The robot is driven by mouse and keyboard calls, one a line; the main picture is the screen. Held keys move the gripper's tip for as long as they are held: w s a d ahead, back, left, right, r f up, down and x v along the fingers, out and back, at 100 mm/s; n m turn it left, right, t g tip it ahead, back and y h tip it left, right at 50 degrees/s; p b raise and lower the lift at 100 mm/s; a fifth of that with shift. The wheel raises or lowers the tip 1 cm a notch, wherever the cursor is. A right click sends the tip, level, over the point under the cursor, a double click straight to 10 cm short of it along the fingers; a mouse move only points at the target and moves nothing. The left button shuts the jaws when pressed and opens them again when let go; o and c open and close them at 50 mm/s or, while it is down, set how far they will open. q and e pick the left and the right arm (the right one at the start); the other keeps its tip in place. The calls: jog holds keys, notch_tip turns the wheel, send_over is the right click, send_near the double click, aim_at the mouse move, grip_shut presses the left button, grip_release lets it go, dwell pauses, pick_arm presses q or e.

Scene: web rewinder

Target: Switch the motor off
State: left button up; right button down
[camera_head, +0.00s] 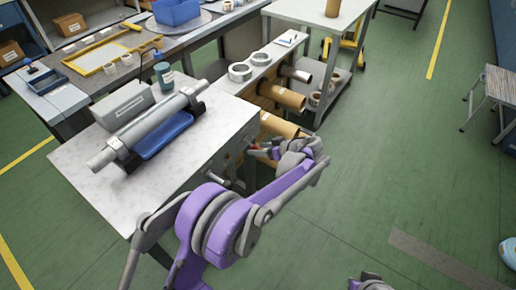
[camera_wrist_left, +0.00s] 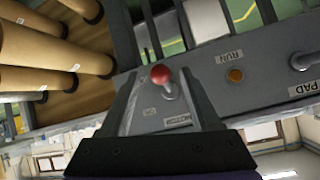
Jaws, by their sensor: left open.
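In the left wrist view, a small switch lever with a red ball knob (camera_wrist_left: 161,75) stands out from the grey control panel (camera_wrist_left: 215,85) of the rewinder. My left gripper (camera_wrist_left: 160,88) is open, one dark finger on each side of the knob; I cannot tell whether either touches it. In the head view, my left gripper (camera_head: 262,149) is at the right side of the white-topped rewinder (camera_head: 95,180), and the knob is too small to make out.
An orange lamp (camera_wrist_left: 235,75) marked RUN and a silver knob (camera_wrist_left: 302,61) sit on the panel, right of the lever. Brown cardboard rolls (camera_head: 281,95) stick out beyond my gripper. A metal roller (camera_head: 150,125) lies on the rewinder. The green floor at right is largely clear.

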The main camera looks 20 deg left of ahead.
pick_arm(q)
jog(key=p+v, duration=0.1)
jog(key=v, duration=0.8)
jog(key=shift+d+r, duration=0.15)
jog(key=shift+d, duration=0.05)
pick_arm(e)
jog(key=shift+s+r, duration=0.1)
jog(key=shift+r, duration=0.8)
pick_arm(q)
jog(key=shift+s, duration=0.15)
